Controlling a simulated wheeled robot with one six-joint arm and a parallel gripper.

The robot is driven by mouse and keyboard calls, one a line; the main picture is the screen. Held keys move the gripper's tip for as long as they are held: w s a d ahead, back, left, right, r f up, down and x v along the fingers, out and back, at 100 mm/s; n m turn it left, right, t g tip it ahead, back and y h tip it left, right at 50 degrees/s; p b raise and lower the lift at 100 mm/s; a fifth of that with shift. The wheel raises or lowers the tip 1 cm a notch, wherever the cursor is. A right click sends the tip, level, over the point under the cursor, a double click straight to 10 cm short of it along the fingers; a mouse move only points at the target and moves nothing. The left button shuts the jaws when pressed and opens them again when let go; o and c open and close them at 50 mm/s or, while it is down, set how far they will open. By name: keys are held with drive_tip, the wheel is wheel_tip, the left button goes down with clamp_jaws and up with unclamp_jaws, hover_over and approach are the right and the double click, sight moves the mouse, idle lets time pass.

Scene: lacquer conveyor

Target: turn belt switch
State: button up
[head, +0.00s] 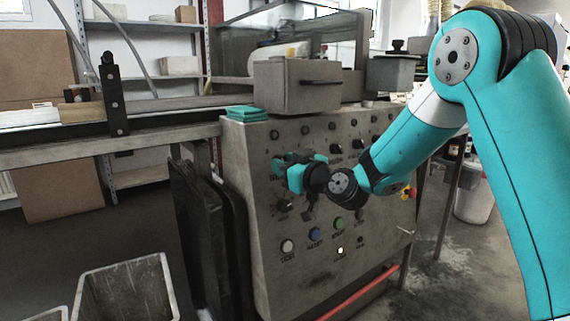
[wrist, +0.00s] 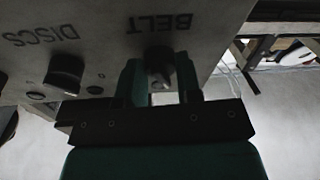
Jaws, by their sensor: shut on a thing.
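The belt switch is a dark knob (wrist: 160,66) on the grey control panel (head: 262,225), below the upside-down word BELT in the wrist view. My gripper (head: 284,161) is at the upper left of the panel in the head view. In the wrist view my gripper (wrist: 160,82) has its two fingers on either side of the knob, shut on it. In the head view the fingers and wrist hide the knob. The exact angle of the knob is hard to tell in the dark wrist picture.
Beside it in the wrist view is another dark knob (wrist: 65,73) labelled DISCS. White (head: 287,246), blue (head: 314,234) and green (head: 339,224) buttons and a lit yellow one (head: 340,251) sit lower on the panel. A conveyor (head: 170,133) adjoins at left. A bin (head: 125,290) stands front left.

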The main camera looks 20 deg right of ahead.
drive_tip(key=m+h+p, duration=0.1)
drive_tip(key=m+p, duration=0.1)
drive_tip(key=m, duration=0.2)
drive_tip(key=shift+a+r, duration=0.1)
drive_tip(key=shift+r, duration=0.05)
drive_tip(key=m+p, duration=0.3)
drive_tip(key=shift+s+r+t+h, duration=0.1)
drive_tip(key=shift+r+t+h, duration=0.05)
drive_tip(key=shift+t+h, duration=0.25)
drive_tip(key=m+h+p, duration=0.1)
drive_tip(key=m+p, duration=0.2)
drive_tip(key=p, duration=0.1)
drive_tip(key=shift+a+m+p, duration=0.1)
drive_tip(key=shift+m+p, duration=0.25)
drive_tip(key=shift+m, duration=0.05)
drive_tip(key=shift+f+m+h+p, duration=0.2)
drive_tip(key=shift+m+h+p, duration=0.1)
drive_tip(key=shift+m+p, duration=0.8)
drive_tip(key=shift+f+p, duration=0.1)
drive_tip(key=shift+p, duration=0.2)
drive_tip(key=o, duration=0.9)
drive_tip(key=shift+s, duration=0.1)
